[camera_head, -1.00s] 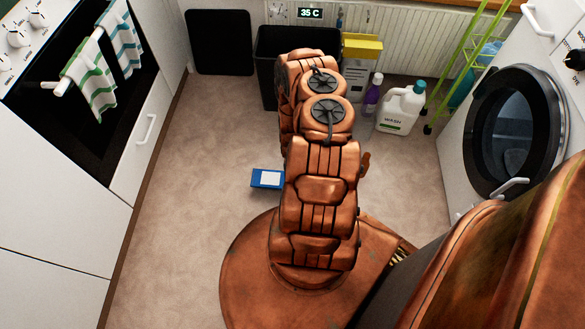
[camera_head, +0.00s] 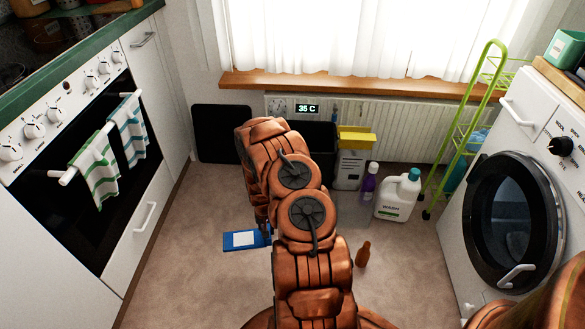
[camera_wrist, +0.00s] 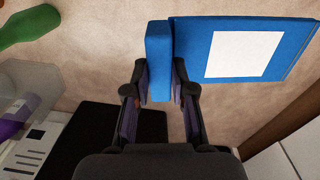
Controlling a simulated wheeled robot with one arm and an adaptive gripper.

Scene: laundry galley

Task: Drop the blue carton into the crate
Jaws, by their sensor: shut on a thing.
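The blue carton (camera_wrist: 158,60) is a narrow block held between the two fingers of my gripper (camera_wrist: 160,85) in the wrist view. In the head view only a bit of blue shows by the fingers, beside my arm, and the gripper is mostly hidden. A flat blue piece with a white label (camera_head: 243,239) lies on the floor just left of it; it also shows right of the carton in the wrist view (camera_wrist: 245,50). The crate seems to be the black bin (camera_head: 321,150) against the radiator, partly behind my arm; a dark shape shows low in the wrist view (camera_wrist: 145,125).
Right of the bin stand a white box with yellow top (camera_head: 350,165), a purple bottle (camera_head: 368,186) and a white wash jug (camera_head: 398,197). A small brown bottle (camera_head: 363,253) stands on the floor. A black panel (camera_head: 224,133) leans on the wall.

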